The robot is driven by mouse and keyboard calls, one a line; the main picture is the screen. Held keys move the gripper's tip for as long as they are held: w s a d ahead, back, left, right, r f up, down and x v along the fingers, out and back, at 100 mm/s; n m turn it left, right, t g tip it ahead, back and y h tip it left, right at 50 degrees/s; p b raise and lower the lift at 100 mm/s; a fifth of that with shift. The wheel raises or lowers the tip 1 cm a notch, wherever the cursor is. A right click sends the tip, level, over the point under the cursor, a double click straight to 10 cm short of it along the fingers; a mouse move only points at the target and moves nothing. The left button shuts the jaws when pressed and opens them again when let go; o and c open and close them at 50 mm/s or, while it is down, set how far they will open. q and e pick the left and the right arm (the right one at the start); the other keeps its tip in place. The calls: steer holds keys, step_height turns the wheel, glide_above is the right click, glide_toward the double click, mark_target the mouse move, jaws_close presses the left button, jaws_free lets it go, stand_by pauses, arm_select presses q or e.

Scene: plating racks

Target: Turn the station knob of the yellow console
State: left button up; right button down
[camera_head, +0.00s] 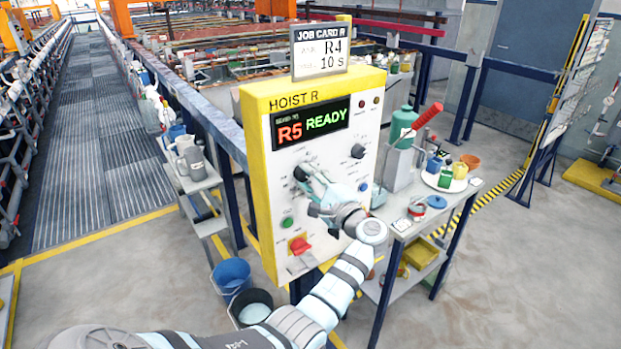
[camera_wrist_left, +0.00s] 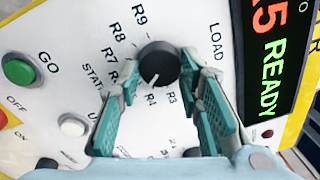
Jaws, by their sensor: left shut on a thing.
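The yellow console (camera_head: 252,150) stands upright in the middle of the head view, with a white panel headed HOIST R. Its display (camera_head: 310,122) shows R5 in red and READY in green. The job card (camera_head: 320,50) on top reads R4 and 10 S. My left gripper (camera_head: 306,175) reaches the panel's left dial. In the left wrist view its teal fingers are shut on the black station knob (camera_wrist_left: 158,62), one on each side. The knob's pale mark points down and slightly left, near R4. The R5 label is hidden by a finger. My right gripper is out of view.
A second black knob (camera_head: 358,151) is right of the station knob, by LOAD. A green GO button (camera_wrist_left: 19,71) and red switch (camera_head: 299,245) are on the panel. A side table (camera_head: 408,228) with bottles stands right; buckets (camera_head: 231,276) stand below left.

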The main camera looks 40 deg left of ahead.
arm_select(q)
steer(key=shift+a+r, duration=0.1)
steer(key=shift+r, duration=0.2)
steer(key=o, duration=1.2)
steer(key=shift+c, duration=0.2)
steer(key=shift+a+f, duration=0.1)
steer(key=shift+f, duration=0.1)
steer(key=v, duration=0.7)
steer(key=shift+d, duration=0.35)
